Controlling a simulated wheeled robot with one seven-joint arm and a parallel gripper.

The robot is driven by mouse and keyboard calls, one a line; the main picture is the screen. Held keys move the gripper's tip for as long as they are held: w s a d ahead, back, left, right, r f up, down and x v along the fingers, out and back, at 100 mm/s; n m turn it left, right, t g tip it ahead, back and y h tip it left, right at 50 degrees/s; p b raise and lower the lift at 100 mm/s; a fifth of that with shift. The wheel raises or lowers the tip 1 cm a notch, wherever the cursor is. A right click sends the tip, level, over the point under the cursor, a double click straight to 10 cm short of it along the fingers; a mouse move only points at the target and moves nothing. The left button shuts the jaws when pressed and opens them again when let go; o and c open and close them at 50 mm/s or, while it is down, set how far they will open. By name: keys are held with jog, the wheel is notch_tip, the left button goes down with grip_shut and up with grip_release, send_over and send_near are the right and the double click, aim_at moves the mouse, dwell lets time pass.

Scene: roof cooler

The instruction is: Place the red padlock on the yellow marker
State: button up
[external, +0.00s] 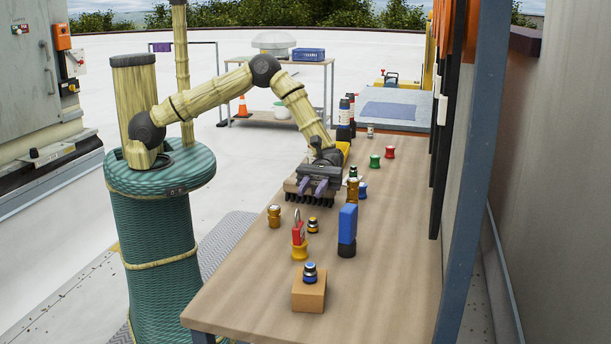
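The red padlock (298,233) stands upright near the middle front of the workbench in the external view, with its grey shackle pointing up. It appears to rest on top of a short yellow cylinder, the yellow marker (300,252). My gripper (313,190) is farther back on the bench, behind the padlock and apart from it. Its two purple fingers point down toward the bench and are spread, with no object visible between them.
A blue block on a dark base (348,224) stands right of the padlock. An amber jar (274,217) and a small black-and-yellow piece (313,226) are close by. A tan cube (308,295) is in front. Bottles and coloured cylinders stand farther back. The front left bench top is clear.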

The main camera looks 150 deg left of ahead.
dwell(0.5)
jog(key=s+d+f+m+g+y, duration=0.1)
jog(key=s+d+m+g+y, duration=0.3)
jog(key=d, duration=0.6)
jog(key=s+d+f+m+g, duration=0.1)
jog(key=d+f+m+g, duration=0.1)
jog(key=d+m+g, duration=0.65)
jog(key=s+d+r+m+t+y, duration=0.1)
jog(key=s+d+r+m+y, duration=0.1)
jog(key=s+d+m+y, duration=0.2)
jog(key=s+d+r+m+t+y, duration=0.1)
jog(key=s+d+m+y, duration=0.3)
jog(key=s+m, duration=0.5)
jog(key=shift+s+d+r+m+y, duration=0.4)
jog(key=shift+d+r+m, duration=0.35)
jog(key=shift+d+r, duration=0.25)
jog(key=w+p+v, duration=0.1)
jog(key=p+v, duration=0.5)
